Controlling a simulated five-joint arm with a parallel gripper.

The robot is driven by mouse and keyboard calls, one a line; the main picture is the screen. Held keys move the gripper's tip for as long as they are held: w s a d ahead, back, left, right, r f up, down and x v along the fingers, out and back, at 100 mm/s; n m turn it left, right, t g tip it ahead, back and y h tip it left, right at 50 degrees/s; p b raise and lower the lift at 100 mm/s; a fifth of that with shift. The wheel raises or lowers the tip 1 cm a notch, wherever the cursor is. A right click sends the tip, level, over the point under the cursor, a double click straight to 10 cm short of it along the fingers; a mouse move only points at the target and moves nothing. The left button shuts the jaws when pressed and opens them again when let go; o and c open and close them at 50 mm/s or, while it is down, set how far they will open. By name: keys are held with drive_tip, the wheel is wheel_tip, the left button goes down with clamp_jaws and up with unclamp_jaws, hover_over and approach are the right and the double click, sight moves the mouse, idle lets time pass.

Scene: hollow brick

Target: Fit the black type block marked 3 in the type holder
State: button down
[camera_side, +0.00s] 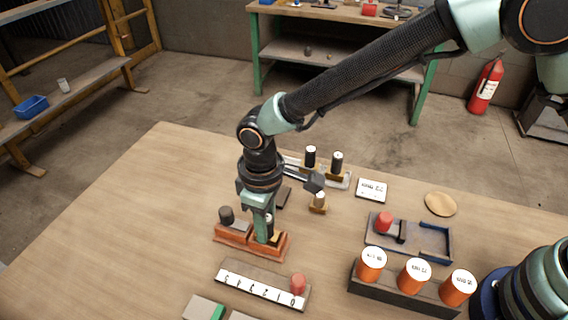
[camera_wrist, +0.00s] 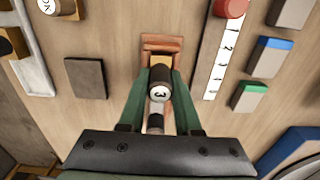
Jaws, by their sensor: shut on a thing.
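The black type block marked 3 (camera_wrist: 159,91) is between the green fingers of my gripper (camera_wrist: 160,78) in the wrist view, its pale numbered end facing the camera. My gripper (camera_side: 264,232) is shut on it and points straight down over the right part of an orange-red holder (camera_side: 232,238) in the side view. The holder also shows in the wrist view (camera_wrist: 161,43), beyond and under the block. A dark knob (camera_side: 226,214) stands at the holder's left end. The fingers hide most of the block in the side view, so I cannot tell how deep its lower end sits.
A numbered strip with a red knob (camera_side: 298,284) lies in front. A dark stand with orange, white-topped cylinders (camera_side: 414,275) and a blue-edged tray (camera_side: 432,244) are at the right. A pale rack with black, white-topped blocks (camera_side: 337,163) stands behind. The table's left side is clear.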

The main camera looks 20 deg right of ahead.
drive_tip(key=c, duration=0.5)
unclamp_jaws()
wheel_tip(320, 180, up, 12)
drive_tip(key=shift+r, duration=0.1)
idle(0.3)
